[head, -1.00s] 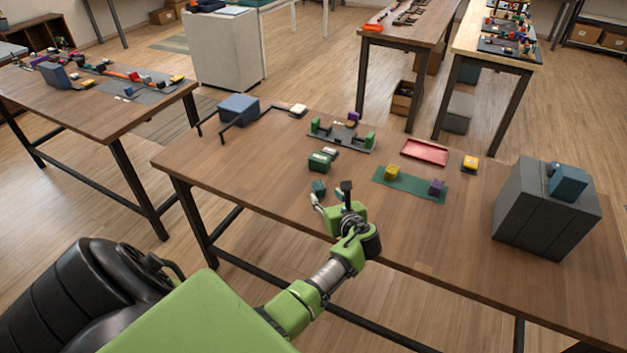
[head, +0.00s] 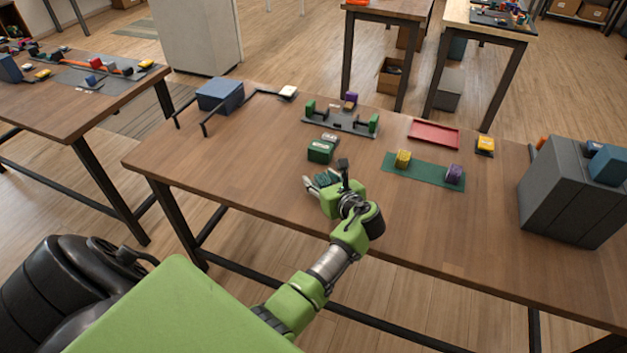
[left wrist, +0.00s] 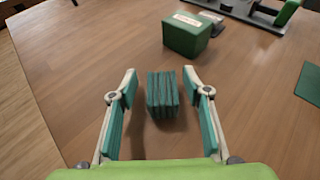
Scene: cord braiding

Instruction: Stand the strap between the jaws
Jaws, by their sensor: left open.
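A teal ribbed block (left wrist: 163,94), which looks like the rolled or folded strap, stands on the wooden table. In the left wrist view it sits between the two fingers of my open left gripper (left wrist: 160,100), with a gap on each side. In the head view my left gripper (head: 326,176) is low over the table's near part and partly hides the block. A grey fixture plate (head: 338,122) with two green jaws, left (head: 310,108) and right (head: 374,122), lies farther back; the space between them looks clear of any strap. My right gripper is not in view.
A dark green box (head: 320,151) stands just beyond the block. A green mat (head: 425,174) with yellow and purple pieces lies to the right. The table's left front is clear.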

